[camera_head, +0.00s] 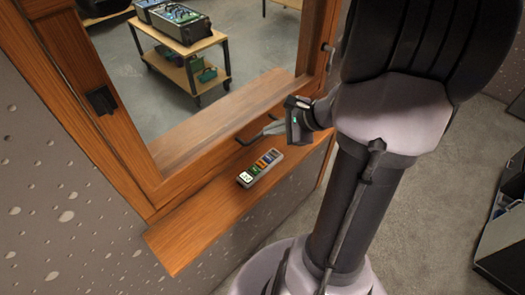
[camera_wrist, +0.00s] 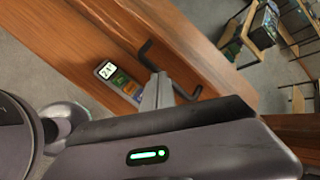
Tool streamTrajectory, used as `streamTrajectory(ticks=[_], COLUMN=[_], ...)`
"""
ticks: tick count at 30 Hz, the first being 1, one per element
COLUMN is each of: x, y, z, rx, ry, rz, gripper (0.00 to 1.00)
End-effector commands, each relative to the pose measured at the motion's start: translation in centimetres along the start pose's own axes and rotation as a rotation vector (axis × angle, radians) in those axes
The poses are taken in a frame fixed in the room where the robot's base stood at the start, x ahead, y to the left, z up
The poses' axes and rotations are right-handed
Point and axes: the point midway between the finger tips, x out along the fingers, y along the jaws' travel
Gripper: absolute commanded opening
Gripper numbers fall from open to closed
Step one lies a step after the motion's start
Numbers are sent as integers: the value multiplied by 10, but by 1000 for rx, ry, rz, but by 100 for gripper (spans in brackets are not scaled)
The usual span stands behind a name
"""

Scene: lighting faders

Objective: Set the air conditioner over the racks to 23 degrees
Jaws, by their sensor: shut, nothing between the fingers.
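A slim grey remote (camera_head: 260,167) with a small lit display and a row of coloured buttons lies on the wooden ledge (camera_head: 190,232) below the window. It also shows in the wrist view (camera_wrist: 117,80), where the display seems to read 24, though the digits are small. My gripper (camera_head: 264,131) is shut and empty, just above and beyond the remote, close to the window frame. In the wrist view its fingers (camera_wrist: 158,84) lie beside the remote and hide part of a dark bar handle (camera_wrist: 146,48). Whether they touch the handle is unclear. No air conditioner is in view.
The wooden window frame (camera_head: 125,150) surrounds a large pane or opening. Beyond it, a wheeled wooden cart (camera_head: 190,58) carries electronic equipment. A black latch (camera_head: 101,100) sits on the left frame. A dark case (camera_head: 503,235) stands at right on grey floor. The ledge's near left is clear.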

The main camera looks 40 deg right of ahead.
Motion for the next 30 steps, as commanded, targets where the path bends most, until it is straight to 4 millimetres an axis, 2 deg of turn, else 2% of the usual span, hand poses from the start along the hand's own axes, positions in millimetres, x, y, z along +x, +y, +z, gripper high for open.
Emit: streamTrajectory(ticks=[8,24,30], x=[7,59,62], y=[5,43,45], z=[-4,-42,-45], rx=[-2,-3,-3], ry=[0,1,0], rz=[1,1,1], gripper=[0,0,0])
